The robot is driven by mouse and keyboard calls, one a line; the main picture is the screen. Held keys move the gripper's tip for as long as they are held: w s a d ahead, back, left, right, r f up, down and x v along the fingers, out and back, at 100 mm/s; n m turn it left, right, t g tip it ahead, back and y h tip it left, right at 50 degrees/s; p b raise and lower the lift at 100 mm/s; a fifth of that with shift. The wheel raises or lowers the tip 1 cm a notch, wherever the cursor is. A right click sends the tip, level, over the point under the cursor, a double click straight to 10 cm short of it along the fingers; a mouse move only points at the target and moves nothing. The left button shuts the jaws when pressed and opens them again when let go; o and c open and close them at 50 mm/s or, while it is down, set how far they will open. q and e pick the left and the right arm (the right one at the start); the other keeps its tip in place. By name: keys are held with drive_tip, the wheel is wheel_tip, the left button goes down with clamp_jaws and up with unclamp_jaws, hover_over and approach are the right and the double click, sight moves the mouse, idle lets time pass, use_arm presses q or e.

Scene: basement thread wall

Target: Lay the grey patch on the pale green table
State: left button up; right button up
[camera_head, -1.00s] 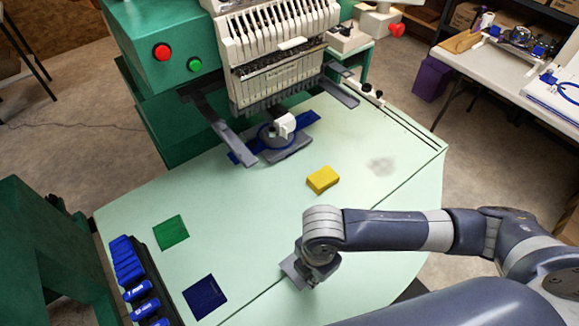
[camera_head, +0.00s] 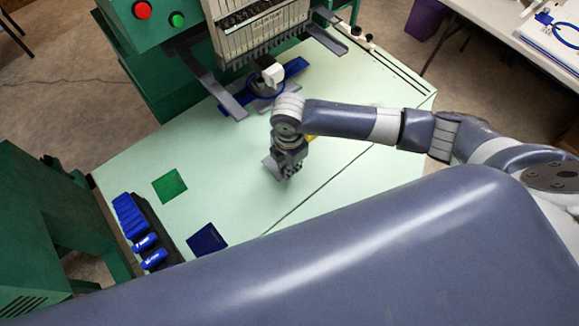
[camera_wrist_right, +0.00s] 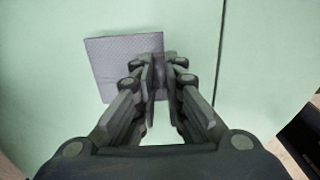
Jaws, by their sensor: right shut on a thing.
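My right gripper (camera_head: 284,174) is over the middle of the pale green table (camera_head: 240,205), to the right of the green patch. It is shut on the grey patch (camera_wrist_right: 118,62), gripping it near its right edge in the wrist view. The patch shows as a small grey corner (camera_head: 270,166) beside the fingers in the head view, mostly hidden by the gripper. I cannot tell whether it touches the table. My left gripper is not in view.
A green patch (camera_head: 169,186) and a dark blue patch (camera_head: 206,239) lie on the table's left part. A rack of blue items (camera_head: 133,216) stands at the left edge. The embroidery machine (camera_head: 258,30) is behind.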

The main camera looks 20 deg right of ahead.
drive_tip(key=shift+w, duration=0.2)
wheel_tip(320, 180, down, 3)
drive_tip(key=shift+p, duration=0.45)
drive_tip(key=shift+f, duration=0.45)
drive_tip(key=o, duration=0.7)
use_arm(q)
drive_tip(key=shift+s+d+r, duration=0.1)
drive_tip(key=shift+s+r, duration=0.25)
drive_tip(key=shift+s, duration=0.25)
